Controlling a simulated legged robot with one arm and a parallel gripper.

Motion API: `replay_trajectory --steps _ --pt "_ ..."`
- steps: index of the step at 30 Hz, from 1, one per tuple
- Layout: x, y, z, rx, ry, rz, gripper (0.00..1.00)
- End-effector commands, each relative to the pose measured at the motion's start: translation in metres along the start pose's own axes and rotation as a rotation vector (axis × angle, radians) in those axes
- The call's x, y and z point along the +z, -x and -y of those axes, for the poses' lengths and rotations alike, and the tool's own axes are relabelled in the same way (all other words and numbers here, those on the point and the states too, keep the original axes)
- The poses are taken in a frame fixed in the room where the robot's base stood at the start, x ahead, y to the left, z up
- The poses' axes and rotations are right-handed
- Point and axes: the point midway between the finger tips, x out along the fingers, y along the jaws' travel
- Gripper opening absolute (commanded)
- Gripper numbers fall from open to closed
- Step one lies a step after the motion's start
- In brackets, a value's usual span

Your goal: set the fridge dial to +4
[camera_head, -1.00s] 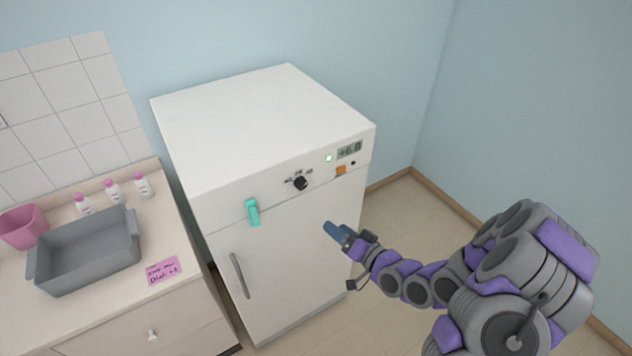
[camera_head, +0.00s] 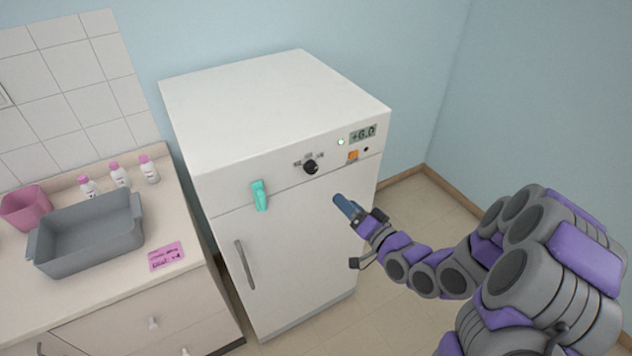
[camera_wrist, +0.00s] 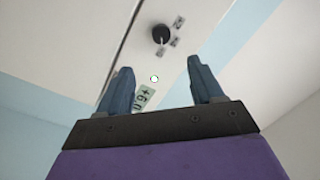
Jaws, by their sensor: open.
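The white fridge (camera_head: 275,110) stands against the blue wall. Its black dial (camera_head: 311,167) sits on the upper front panel, with small marked labels around it. The dial also shows in the wrist view (camera_wrist: 161,34), beyond the fingertips. The fridge display (camera_head: 363,133) reads +6.0.
A green indicator light (camera_head: 341,142), an orange switch (camera_head: 352,155) and a teal latch (camera_head: 260,195) are on the fridge front. At left, a counter holds a grey basin (camera_head: 88,235), a pink note (camera_head: 166,256), a pink container (camera_head: 25,208) and white bottles (camera_head: 120,175).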

Motion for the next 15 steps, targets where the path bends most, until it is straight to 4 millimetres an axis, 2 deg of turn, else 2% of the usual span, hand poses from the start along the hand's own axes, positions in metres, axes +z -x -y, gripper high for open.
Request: replay_trajectory --steps 15 --pt "0.000 -0.065 0.001 -0.005 0.002 -0.002 0.66"
